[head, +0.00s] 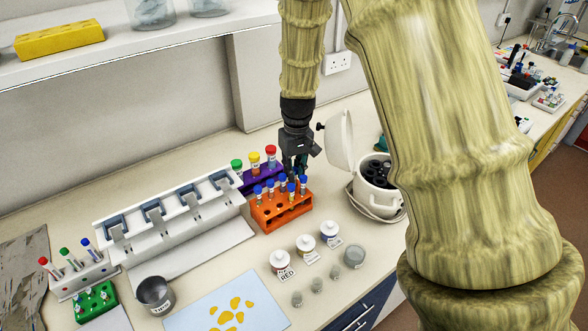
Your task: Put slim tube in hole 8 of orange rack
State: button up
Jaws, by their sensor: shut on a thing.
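The orange rack (283,217) stands on the bench near the picture's middle. Several slim tubes with blue caps (257,189) stand upright in it, and some front holes look empty. My gripper (297,172) points down over the rack's back right part. It is shut on a slim tube, which is mostly hidden by the fingers and the neighbouring tubes. I cannot tell whether the tube's lower end is in a hole. The hole numbers are too small to read.
A purple rack (248,186) with green, yellow and red capped tubes stands close behind. A white centrifuge (377,197) with its lid up stands right. A white pipette stand (160,225) is left. Labelled jars (280,262) stand in front. Small racks are at far left.

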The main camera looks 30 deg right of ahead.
jog(key=shift+f, duration=0.1)
jog(key=o, duration=0.8)
jog(key=r, duration=1.2)
jog(key=shift+s+d, duration=0.15)
jog(key=shift+d, duration=0.05)
jog(key=shift+a, duration=0.15)
